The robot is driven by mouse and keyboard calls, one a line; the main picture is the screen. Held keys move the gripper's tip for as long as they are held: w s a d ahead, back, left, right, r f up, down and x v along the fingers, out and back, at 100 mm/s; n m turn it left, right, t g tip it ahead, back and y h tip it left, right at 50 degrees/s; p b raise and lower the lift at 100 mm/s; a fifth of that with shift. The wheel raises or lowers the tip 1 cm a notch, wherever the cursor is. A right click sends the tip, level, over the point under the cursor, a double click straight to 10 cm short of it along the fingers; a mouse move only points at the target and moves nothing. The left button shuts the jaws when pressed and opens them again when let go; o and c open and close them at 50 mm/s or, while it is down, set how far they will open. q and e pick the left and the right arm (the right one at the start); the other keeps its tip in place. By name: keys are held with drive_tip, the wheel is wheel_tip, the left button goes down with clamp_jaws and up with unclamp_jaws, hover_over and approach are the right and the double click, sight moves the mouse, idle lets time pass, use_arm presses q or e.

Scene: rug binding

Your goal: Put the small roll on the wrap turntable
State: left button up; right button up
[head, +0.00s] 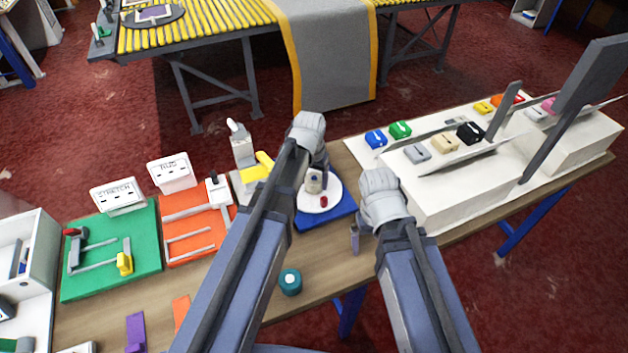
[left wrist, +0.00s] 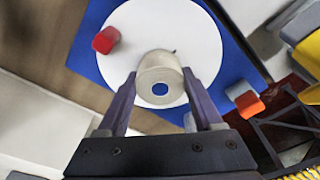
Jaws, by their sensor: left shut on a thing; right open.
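My left gripper (head: 318,178) is shut on the roll. My right gripper (head: 358,240) is open and empty, right of the blue base.
A red piece (head: 323,201) sits at the disc's edge. A teal roll (head: 290,282) stands on the table in front. Orange (head: 207,247) and green (head: 146,272) boards lie left. Bare wood lies near the front.

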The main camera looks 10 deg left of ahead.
sight(312, 182)
use_arm(q)
drive_tip(key=o, duration=1.4)
wheel_tip(312, 182, up, 12)
drive_tip(key=s+p, duration=0.1)
drive_tip(key=p, duration=1.1)
drive_tip(key=shift+s+a, duration=0.15)
drive_tip(key=shift+s, duration=0.1)
use_arm(e)
wheel_tip(312, 182, up, 12)
